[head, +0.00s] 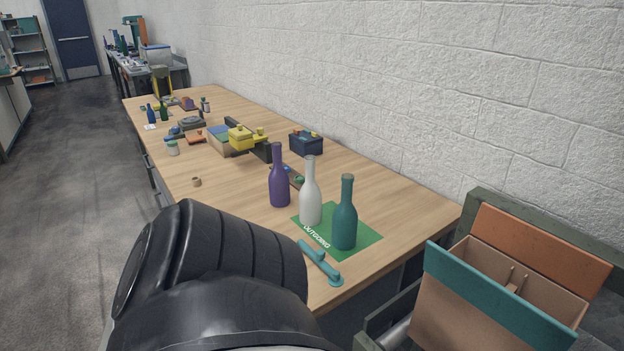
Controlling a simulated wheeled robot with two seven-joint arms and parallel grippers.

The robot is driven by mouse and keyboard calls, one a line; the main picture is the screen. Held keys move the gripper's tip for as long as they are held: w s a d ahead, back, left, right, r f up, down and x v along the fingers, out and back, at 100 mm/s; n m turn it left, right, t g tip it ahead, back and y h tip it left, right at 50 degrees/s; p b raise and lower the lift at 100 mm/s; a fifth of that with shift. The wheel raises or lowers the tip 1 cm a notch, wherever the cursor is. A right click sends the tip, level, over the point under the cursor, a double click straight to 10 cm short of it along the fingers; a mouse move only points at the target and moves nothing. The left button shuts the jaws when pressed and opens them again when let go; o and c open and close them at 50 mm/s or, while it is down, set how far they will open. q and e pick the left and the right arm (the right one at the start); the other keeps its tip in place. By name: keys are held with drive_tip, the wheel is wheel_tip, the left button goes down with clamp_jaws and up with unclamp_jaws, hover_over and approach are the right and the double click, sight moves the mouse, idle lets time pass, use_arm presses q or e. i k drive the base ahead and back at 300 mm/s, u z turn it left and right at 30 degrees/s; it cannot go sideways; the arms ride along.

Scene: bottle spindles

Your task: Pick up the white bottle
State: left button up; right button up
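The white bottle (310,193) stands upright on the green mat (366,234) marked "OUTGOING", near the table's near end. A teal bottle (345,215) stands on the mat to its right, nearer to me. A purple bottle (279,177) stands to its left on the bare wood, just off the mat. Gaps show between the bottles. Neither of my grippers shows in the head view. A large black arm link of mine fills the lower left and hides part of the near table edge.
A teal bar-shaped piece (320,263) lies by the mat's near edge. The wooden table (228,184) holds a yellow item (240,138), a dark blue box (306,143) and clutter farther back. A box with teal and orange panels (500,290) stands at right. A white wall runs behind.

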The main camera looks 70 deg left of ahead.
sight(310, 196)
drive_tip(key=k, duration=0.45)
drive_tip(key=u, duration=1.15)
